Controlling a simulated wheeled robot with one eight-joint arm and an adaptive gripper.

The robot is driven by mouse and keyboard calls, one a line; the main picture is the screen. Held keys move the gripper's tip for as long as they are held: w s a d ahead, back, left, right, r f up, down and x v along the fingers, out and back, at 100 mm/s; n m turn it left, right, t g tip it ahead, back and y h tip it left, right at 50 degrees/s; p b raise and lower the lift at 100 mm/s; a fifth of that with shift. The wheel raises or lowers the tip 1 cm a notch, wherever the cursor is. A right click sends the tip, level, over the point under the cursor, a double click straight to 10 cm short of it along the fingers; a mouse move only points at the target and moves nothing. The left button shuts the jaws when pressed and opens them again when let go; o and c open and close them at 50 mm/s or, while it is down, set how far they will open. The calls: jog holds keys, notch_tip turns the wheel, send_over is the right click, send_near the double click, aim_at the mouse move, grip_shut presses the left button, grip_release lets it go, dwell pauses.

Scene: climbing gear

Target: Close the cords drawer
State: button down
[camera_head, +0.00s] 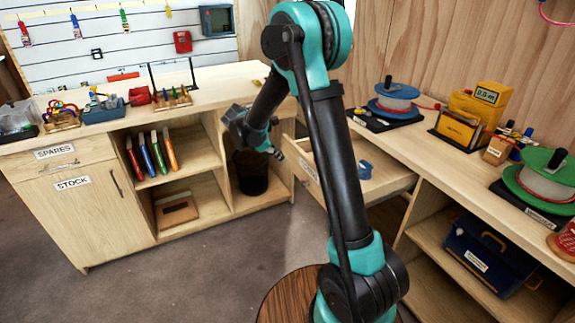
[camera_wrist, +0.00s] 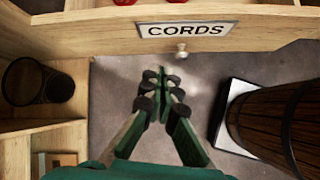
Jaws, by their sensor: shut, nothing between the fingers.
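The cords drawer stands pulled out from the right-hand bench in the head view, its pale wooden front (camera_head: 301,168) facing left. A blue item (camera_head: 365,169) lies inside. In the wrist view the drawer front (camera_wrist: 255,24) crosses the top, with a CORDS label (camera_wrist: 186,29) and a small round knob (camera_wrist: 182,51) below it. My gripper (camera_head: 280,155) is just left of the drawer front in the head view. In the wrist view my gripper (camera_wrist: 161,80) is shut and empty, its tips below and slightly left of the knob, apart from it.
The left bench (camera_head: 90,150) has a STOCK door and open shelves. A dark bin (camera_head: 250,172) stands in its right bay, close to my gripper. The right bench top (camera_head: 425,145) holds cord reels and a yellow meter. Grey floor (camera_head: 175,270) is clear in front.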

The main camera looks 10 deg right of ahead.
jog(key=w+a+f+n+h, duration=0.1)
jog(key=w+a+f+n, duration=0.15)
jog(key=a, duration=0.25)
send_near(298, 167)
notch_tip(298, 167, down, 4)
jog(key=d, duration=0.2)
jog(key=shift+w+d+f+n, duration=0.15)
jog(key=shift+w+d+n, duration=0.1)
jog(key=shift+w+d, duration=0.3)
jog(key=shift+d, duration=0.35)
jog(key=w+d, duration=0.3)
jog(key=d, duration=0.8)
jog(key=w+d, duration=0.4)
jog(key=d, duration=0.6)
jog(key=w+d, duration=0.4)
jog(key=d, duration=0.7)
jog(key=shift+w+d, duration=0.1)
jog(key=shift+d, duration=0.25)
jog(key=shift+d, duration=0.1)
